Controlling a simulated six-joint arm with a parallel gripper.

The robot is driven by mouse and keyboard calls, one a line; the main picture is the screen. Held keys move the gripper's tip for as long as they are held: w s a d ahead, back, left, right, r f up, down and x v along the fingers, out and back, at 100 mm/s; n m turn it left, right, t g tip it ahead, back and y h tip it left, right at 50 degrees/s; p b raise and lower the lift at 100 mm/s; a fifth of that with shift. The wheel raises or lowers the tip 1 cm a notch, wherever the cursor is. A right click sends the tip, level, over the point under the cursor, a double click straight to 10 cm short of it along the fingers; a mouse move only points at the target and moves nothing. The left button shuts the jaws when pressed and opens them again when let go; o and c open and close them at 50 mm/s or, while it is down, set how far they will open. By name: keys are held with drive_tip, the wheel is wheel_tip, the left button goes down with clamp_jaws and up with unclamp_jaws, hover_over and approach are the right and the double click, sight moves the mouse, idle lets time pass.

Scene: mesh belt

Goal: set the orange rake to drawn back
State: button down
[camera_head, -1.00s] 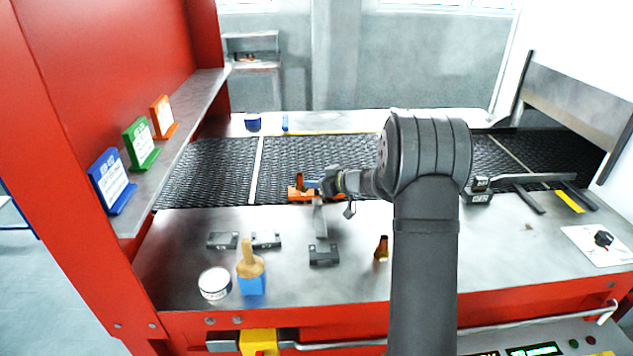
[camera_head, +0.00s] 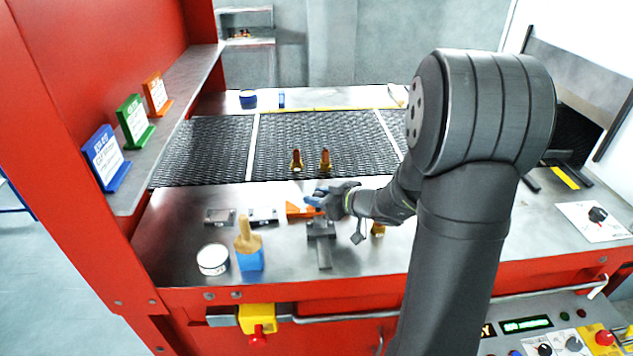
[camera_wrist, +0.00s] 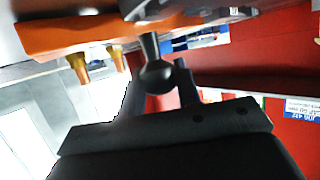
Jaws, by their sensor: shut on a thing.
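The orange rake (camera_head: 298,211) lies on the steel table in front of the belt's near edge, off the mesh. Its grey rod (camera_head: 324,258) reaches forward through a dark guide block (camera_head: 320,230). My gripper (camera_head: 322,199) is at the right part of the rake's bar and shut on the rake; the arm comes in from the right and hides the bar's right end. In the wrist view the orange bar (camera_wrist: 95,36) crosses the top left, with a dark ball knob (camera_wrist: 157,75) between my fingers.
Two amber bottles (camera_head: 296,161) (camera_head: 325,160) stand on the mesh belt (camera_head: 210,145); another (camera_head: 378,229) stands on the table beside my arm. Dark blocks (camera_head: 220,216) (camera_head: 263,217), a white tin (camera_head: 213,259) and a brush in a blue holder (camera_head: 249,258) stand left of the rake.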

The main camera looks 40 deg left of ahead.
drive_tip(key=shift+s+d, duration=0.65)
drive_tip(key=shift+s, duration=0.05)
drive_tip(key=shift+f, duration=0.1)
drive_tip(key=c, duration=1.3)
unclamp_jaws()
drive_tip(key=shift+s+d, duration=0.1)
drive_tip(key=shift+d, duration=0.05)
drive_tip(key=shift+c, duration=0.2)
drive_tip(key=shift+d+r, duration=0.3)
drive_tip(key=shift+d, duration=0.05)
drive_tip(key=v, duration=1.6)
drive_tip(key=shift+d, duration=0.3)
drive_tip(key=shift+a, duration=0.1)
